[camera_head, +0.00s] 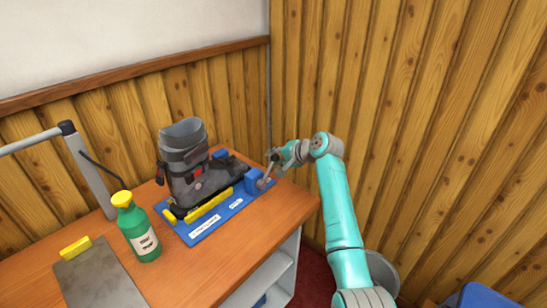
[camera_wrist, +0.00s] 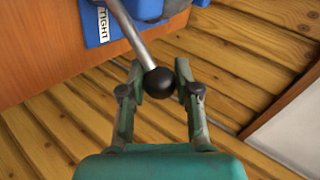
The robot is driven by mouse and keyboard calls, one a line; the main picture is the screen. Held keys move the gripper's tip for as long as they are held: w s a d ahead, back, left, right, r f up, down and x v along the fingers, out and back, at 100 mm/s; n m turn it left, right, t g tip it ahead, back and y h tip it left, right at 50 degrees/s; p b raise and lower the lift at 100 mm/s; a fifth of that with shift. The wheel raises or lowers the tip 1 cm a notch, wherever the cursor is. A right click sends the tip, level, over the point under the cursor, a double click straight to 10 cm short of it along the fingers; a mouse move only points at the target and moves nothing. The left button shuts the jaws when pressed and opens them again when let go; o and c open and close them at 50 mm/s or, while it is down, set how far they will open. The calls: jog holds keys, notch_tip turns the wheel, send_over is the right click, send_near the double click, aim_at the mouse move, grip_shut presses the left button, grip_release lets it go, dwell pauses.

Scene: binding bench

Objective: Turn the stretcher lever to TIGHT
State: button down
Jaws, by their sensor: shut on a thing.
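The stretcher lever is a grey rod (camera_wrist: 128,28) with a black ball knob (camera_wrist: 159,83). In the head view the lever (camera_head: 266,176) rises from the right end of a blue stretcher base (camera_head: 226,211), leaning up to the right. My gripper (camera_wrist: 159,74) has a finger on each side of the knob and is shut on it. A white label reading TIGHT (camera_wrist: 103,25) is on the blue part, left of the rod in the wrist view.
A grey ski boot (camera_head: 187,158) stands on the blue base. A green bottle with a yellow cap (camera_head: 143,240) and a yellow block (camera_head: 76,247) on a grey plate (camera_head: 97,281) are at left. The wooden wall (camera_head: 385,75) is close behind my arm. The bench's right front (camera_head: 270,222) is bare.

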jog(key=shift+w+d+f, duration=0.15)
jog(key=shift+f, duration=0.15)
jog(key=c, duration=0.8)
grip_release()
jog(key=v, duration=1.2)
